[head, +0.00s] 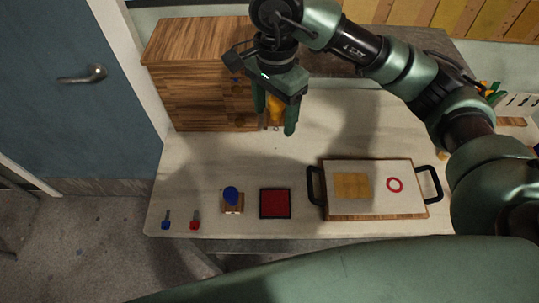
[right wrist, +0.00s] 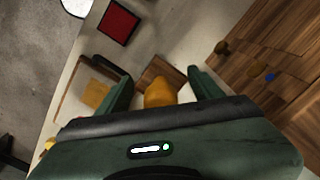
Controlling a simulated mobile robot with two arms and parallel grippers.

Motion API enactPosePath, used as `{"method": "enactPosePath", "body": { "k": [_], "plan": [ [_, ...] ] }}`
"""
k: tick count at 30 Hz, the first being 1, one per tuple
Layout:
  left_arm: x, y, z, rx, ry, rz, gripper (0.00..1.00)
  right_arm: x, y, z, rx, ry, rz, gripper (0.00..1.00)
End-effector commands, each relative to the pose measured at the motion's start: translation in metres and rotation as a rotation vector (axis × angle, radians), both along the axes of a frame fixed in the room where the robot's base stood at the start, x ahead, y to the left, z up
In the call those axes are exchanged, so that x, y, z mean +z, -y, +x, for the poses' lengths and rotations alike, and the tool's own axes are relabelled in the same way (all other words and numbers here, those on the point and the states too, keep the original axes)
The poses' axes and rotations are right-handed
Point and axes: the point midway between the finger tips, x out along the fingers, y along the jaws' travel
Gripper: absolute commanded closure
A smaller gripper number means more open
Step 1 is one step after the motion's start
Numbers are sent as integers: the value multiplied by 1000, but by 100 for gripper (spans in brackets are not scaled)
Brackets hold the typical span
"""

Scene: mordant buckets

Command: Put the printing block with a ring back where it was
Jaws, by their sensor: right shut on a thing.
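My right gripper (head: 275,118) points down above the back of the table, in front of the wooden drawer cabinet. It is shut on the yellow-orange knob (right wrist: 160,93) of a wooden printing block (right wrist: 165,70). The knob also shows between the fingers in the head view (head: 275,105). The block's printing face is hidden, so I cannot see whether it bears a ring. Another block with a blue knob (head: 231,195) stands at the front left of the table. A red ink pad (head: 275,203) lies right of it. My left gripper is out of view.
A black-handled tray (head: 335,217) at right holds a pale sheet (head: 340,204) with a tan square and a red ring. The wooden drawer cabinet (head: 190,95) stands back left. Small blue (head: 166,224) and red (head: 195,224) items lie front left. The table between cabinet and ink pad is clear.

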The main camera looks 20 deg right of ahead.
Motion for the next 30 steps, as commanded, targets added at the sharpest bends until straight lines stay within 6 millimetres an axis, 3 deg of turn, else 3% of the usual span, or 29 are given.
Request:
{"method": "enactPosePath", "body": {
  "k": [9, 13, 30],
  "plan": [
    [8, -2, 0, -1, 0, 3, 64, -79, -1, -2, -2, -9, 3, 60],
    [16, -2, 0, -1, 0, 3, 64, -105, 0, -1, -3, -5, 1, 60],
    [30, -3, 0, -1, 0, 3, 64, -169, 0, 0, -1, 0, 1, 60]
  ]
}}
